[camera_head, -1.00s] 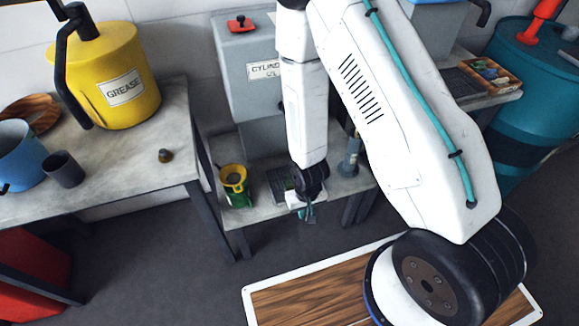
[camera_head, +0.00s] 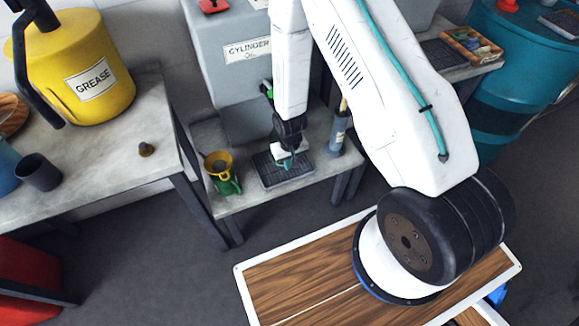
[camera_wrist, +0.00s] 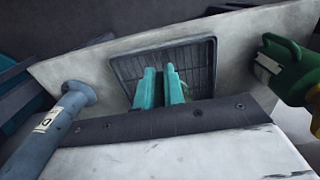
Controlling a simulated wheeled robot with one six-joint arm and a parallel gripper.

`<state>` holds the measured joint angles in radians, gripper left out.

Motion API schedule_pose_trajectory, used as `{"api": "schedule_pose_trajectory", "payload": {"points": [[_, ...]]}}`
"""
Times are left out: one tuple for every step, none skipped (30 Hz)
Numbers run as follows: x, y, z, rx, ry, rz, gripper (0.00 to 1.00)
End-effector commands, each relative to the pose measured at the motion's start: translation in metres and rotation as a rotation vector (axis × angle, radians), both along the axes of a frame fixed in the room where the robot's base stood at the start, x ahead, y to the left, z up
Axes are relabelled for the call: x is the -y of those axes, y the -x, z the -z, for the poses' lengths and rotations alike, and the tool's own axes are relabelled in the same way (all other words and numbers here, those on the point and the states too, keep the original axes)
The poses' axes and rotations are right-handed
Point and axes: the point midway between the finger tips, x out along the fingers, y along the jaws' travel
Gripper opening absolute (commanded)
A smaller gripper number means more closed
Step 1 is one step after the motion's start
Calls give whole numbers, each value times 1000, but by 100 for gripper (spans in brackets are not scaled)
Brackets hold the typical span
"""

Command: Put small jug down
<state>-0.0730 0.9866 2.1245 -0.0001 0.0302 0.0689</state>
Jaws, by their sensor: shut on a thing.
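My gripper (camera_head: 286,163), with teal fingers, points down over the black ribbed tray (camera_head: 268,177) on the low shelf. In the wrist view the fingers (camera_wrist: 165,88) stand close together in front of the same tray (camera_wrist: 205,48). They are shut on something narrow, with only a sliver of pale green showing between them. I take it for the small jug, but its body is hidden by the fingers and my gripper's housing. Whether it touches the tray cannot be told.
A green can with a yellow funnel (camera_head: 220,165) stands left of the tray. A grey bottle (camera_head: 338,133) stands to the right. The cylinder oil tank (camera_head: 215,60) rises behind. The grey-topped bench (camera_head: 100,165) at left bears a yellow grease can (camera_head: 85,75).

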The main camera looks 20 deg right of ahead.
Motion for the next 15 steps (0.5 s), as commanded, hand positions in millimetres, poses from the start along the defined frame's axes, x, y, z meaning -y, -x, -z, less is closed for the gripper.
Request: {"api": "schedule_pose_trajectory", "payload": {"points": [[1, -5, 0, 1, 0, 1, 0], [3, -8, 1, 2, 0, 1, 0], [2, -6, 8, -3, 0, 0, 0], [2, -5, 13, -4, 0, 0, 0], [2, -5, 18, -3, 0, 0, 0], [2, -5, 25, -3, 0, 0, 0], [2, -6, 29, -2, 0, 0, 0], [2, -5, 33, -3, 0, 0, 0], [2, -5, 35, -2, 0, 0, 0], [2, -6, 36, -1, 0, 0, 0], [2, -6, 36, 0, 0, 0, 0], [2, -6, 36, 0, 0, 0, 0], [2, -6, 36, 1, 0, 0, 0], [2, -6, 36, 0, 0, 0, 0], [2, -6, 36, 0, 0, 0, 0]]}}
